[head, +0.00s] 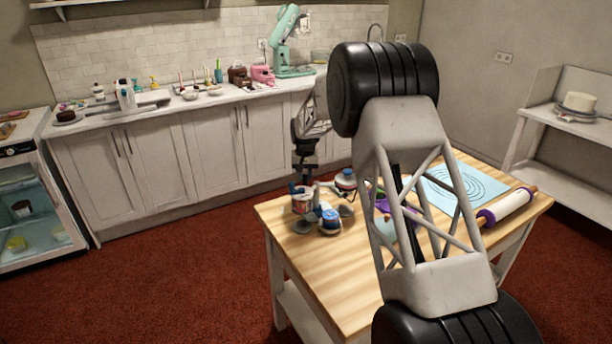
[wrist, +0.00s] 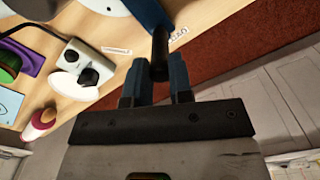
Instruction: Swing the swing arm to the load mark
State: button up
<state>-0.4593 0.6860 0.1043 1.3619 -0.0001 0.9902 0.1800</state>
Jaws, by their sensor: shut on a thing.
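In the wrist view, the swing arm is a blue bar (wrist: 150,14) that enters from the top edge and ends in a dark upright handle (wrist: 160,46). My gripper (wrist: 158,82) has its two blue fingers closed on this handle, one on each side. A small white label (wrist: 178,34) lies on the table just right of the handle; its lettering seems to read LOAD. A second label (wrist: 117,50) lies to the left, too small to read. In the head view my gripper (head: 304,178) is over the table's left end, where small items hide the swing arm's details.
The wooden table (head: 300,270) also holds a rolling pin (head: 506,207), a pale blue mat (head: 447,189) and several jars. A white device with a black knob (wrist: 85,65) stands left of my gripper in the wrist view. Red floor lies beyond the table edge.

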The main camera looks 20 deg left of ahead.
jog(key=shift+s+a, duration=0.2)
jog(key=shift+a, duration=0.05)
dwell(0.3)
jog(key=o, duration=0.7)
jog(key=shift+o, duration=0.2)
jog(key=shift+r, duration=0.1)
jog(key=shift+r, duration=3.4)
jog(key=shift+d+r, duration=0.1)
